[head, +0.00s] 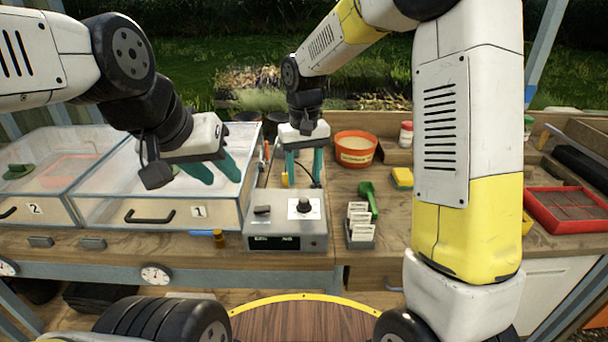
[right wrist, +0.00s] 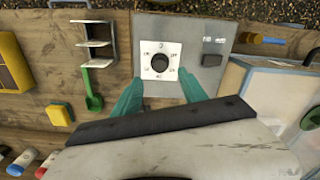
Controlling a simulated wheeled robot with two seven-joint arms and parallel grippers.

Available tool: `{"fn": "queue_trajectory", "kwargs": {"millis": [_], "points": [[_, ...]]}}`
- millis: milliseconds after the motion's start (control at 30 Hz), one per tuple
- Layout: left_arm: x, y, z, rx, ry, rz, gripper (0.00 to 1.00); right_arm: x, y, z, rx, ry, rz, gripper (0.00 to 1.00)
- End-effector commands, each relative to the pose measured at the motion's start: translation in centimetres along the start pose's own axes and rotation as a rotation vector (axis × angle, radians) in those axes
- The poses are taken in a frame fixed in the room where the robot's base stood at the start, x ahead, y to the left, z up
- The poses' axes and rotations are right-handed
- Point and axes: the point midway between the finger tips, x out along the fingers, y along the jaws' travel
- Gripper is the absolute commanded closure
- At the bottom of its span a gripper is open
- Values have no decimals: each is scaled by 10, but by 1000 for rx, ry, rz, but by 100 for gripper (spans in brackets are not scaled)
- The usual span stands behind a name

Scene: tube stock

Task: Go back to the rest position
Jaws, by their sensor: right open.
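My right gripper (head: 304,170) is open and empty, its teal fingers pointing down behind the grey control box (head: 286,232). In the right wrist view the fingers (right wrist: 160,95) are apart, with the box's black knob (right wrist: 160,62) on its white dial plate seen beyond the gap between them. My left gripper (head: 214,172) hangs over the clear-lidded bin marked 1 (head: 160,216). Its two teal fingers are apart, with nothing seen between them.
A bin marked 2 (head: 36,210) stands at the left. A label rack (head: 360,228), green scoop (head: 368,198), yellow sponge (head: 402,178) and orange pot (head: 355,149) are right of the control box. A red tray (head: 565,209) lies far right.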

Motion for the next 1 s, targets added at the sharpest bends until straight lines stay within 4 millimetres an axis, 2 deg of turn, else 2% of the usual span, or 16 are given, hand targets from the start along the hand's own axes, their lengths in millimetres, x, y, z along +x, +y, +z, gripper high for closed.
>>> {"fn": "queue_trajectory", "kwargs": {"millis": [400,467,567,667,800,1000], "points": [[0,0,0,0,0,0,64,-7,1,1,2,3,-1,50],[0,0,0,0,0,0,64,-13,5,5,8,14,-4,50],[0,0,0,0,0,0,64,-33,16,18,26,54,-14,50],[0,0,0,0,0,0,64,-60,32,43,54,117,-31,50],[0,0,0,0,0,0,64,-95,53,87,96,219,-54,50],[0,0,0,0,0,0,64,-124,73,153,157,369,-81,50]]}}
